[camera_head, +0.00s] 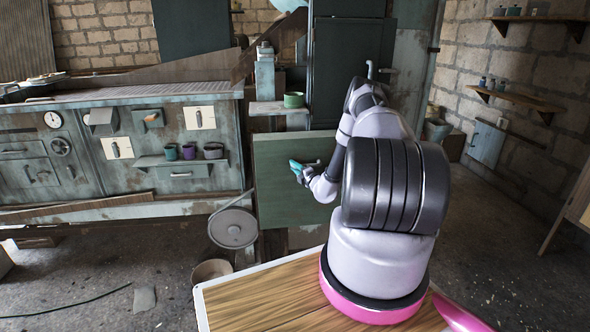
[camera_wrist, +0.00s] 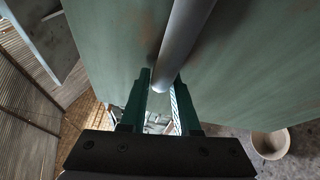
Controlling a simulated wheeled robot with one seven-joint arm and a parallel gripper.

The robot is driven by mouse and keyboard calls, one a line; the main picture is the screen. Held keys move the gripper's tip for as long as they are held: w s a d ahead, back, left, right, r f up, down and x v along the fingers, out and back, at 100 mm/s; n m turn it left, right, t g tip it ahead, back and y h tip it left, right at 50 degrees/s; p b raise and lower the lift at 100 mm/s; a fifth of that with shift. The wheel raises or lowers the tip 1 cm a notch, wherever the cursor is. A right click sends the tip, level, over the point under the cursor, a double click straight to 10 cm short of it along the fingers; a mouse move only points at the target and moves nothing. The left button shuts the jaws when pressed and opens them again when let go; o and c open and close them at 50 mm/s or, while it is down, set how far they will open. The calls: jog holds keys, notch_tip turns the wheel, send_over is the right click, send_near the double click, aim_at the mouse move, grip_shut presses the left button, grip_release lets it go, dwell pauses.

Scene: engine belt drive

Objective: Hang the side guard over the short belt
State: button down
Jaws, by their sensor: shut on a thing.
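The side guard is a large flat green panel (camera_head: 283,208) that stands upright in front of the machine, right of a grey pulley wheel (camera_head: 233,229). The guard fills much of the wrist view (camera_wrist: 105,40), with a round grey bar handle (camera_wrist: 180,40) on its face. My gripper (camera_head: 297,168) is at the guard's upper right part. In the wrist view its green fingers (camera_wrist: 161,95) are on either side of the handle's end, shut on it. A thin belt runs over the pulley and up behind the guard's left edge. The short belt cannot be told apart; the guard hides what is behind it.
A bucket (camera_head: 211,272) stands on the floor below the pulley; the wrist view also shows it (camera_wrist: 270,144). A wooden-topped surface (camera_head: 255,300) is in the foreground. The machine bench (camera_head: 120,180) is at left. A green cup (camera_head: 294,100) stands on a ledge above the guard.

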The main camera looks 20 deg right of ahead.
jog(key=shift+w+d+r, duration=0.15)
jog(key=shift+w+d, duration=0.1)
jog(key=shift+w, duration=0.6)
jog(key=shift+f, duration=1.2)
dwell(0.6)
jog(key=c, duration=0.6)
grip_release()
jog(key=shift+o, duration=0.2)
jog(key=s+a, duration=0.1)
jog(key=s, duration=1.9)
jog(key=shift+s+a, duration=0.15)
jog(key=shift+s, duration=0.1)
jog(key=shift+f, duration=0.1)
